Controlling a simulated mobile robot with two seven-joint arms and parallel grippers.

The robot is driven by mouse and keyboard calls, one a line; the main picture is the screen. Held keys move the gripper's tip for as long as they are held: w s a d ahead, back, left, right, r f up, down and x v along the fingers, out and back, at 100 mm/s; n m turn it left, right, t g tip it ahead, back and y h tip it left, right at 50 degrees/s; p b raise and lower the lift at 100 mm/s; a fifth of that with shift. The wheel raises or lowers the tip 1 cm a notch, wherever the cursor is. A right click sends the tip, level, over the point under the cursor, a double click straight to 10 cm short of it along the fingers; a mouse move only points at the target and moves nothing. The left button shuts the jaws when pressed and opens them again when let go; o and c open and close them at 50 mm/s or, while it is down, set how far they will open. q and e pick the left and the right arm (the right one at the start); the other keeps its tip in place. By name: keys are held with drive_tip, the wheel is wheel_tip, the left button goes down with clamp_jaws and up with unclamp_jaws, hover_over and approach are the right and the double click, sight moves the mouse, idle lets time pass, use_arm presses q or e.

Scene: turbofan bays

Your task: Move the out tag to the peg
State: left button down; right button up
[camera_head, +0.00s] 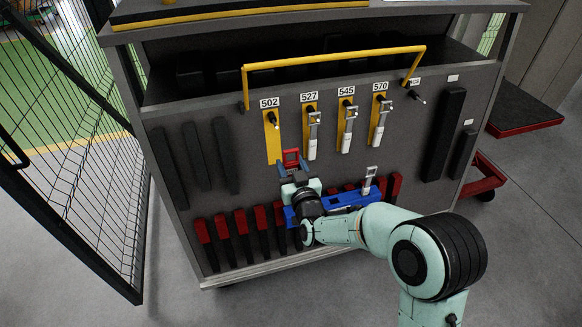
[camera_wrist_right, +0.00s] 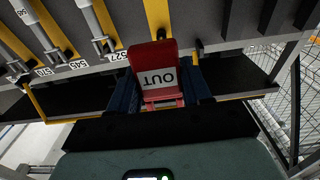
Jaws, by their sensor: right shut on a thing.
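The red out tag (camera_head: 291,157) is held in front of the panel, just below the yellow strip under the 502 label. In the right wrist view the tag (camera_wrist_right: 150,58) appears upside down with its white OUT patch facing the camera. My right gripper (camera_head: 294,174) is shut on the tag, with a dark blue finger on each side of it. The peg (camera_head: 273,118) under 502 carries nothing, and the tag is below it and apart from it. Another peg (camera_head: 418,97) with nothing on it sticks out at the upper right. My left gripper is not in view.
Grey tools (camera_head: 312,135) hang on the 527, 545 and 570 pegs. A yellow rail (camera_head: 335,57) spans above the pegs. A blue holder (camera_head: 345,197) with a small upright tool stands right of my gripper. Red-topped black bars line the lower panel; a mesh fence (camera_head: 65,160) stands left.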

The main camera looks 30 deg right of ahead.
drive_tip(key=b+v, duration=0.1)
drive_tip(key=v, duration=0.6)
drive_tip(key=shift+s, duration=0.25)
idle(1.0)
